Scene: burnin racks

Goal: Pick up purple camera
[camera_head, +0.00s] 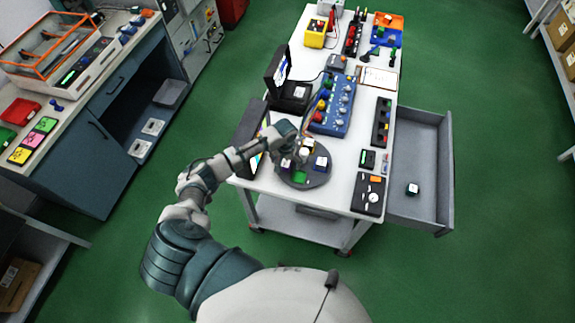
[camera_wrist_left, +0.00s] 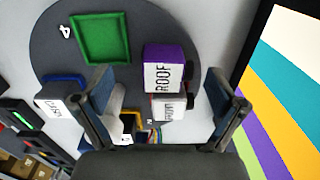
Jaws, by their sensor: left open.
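The purple camera (camera_wrist_left: 176,55) is a boxy purple block with a white face lettered "ROOF". It sits on a round dark turntable (camera_wrist_left: 50,50) on the white cart. In the head view it shows only as a small purple patch (camera_head: 285,164) at the turntable's left, partly covered by my arm. My left gripper (camera_wrist_left: 160,98) is open above the turntable, its fingers apart on either side of the purple camera and a white-labelled box (camera_wrist_left: 170,108) beside it. Nothing is clearly gripped. My right gripper is not in view.
A green square tray (camera_wrist_left: 100,38) and a blue-framed spot with a white-labelled block (camera_wrist_left: 55,103) share the turntable. A monitor (camera_head: 250,135) stands close on the left. A blue panel with knobs (camera_head: 334,104) lies behind. An open drawer (camera_head: 445,180) juts out right.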

